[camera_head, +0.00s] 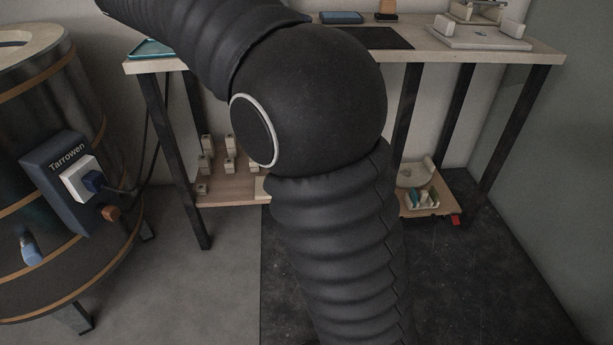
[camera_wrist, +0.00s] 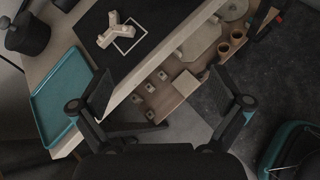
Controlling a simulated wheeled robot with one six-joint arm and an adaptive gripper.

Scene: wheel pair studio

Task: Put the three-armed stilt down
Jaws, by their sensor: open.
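The white three-armed stilt (camera_wrist: 113,30) lies on the dark mat (camera_wrist: 93,22) on the table, in the upper left of the wrist view. It overlaps the left part of a white square outline (camera_wrist: 138,42) on that mat. My gripper (camera_wrist: 162,92) is open and empty, its two fingers spread wide apart. It is apart from the stilt, which is above and to the left of the fingers in the picture. In the head view my arm covers the middle, and neither the stilt nor my gripper shows; part of the mat (camera_head: 385,38) does.
A teal tray (camera_wrist: 40,108) lies on the table's left end. A lower shelf (camera_wrist: 168,103) holds several small pale blocks and brown cups (camera_wrist: 223,48). A dark banded drum (camera_head: 60,275) stands at the left in the head view. A pale device (camera_head: 480,38) stands on the tabletop's right.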

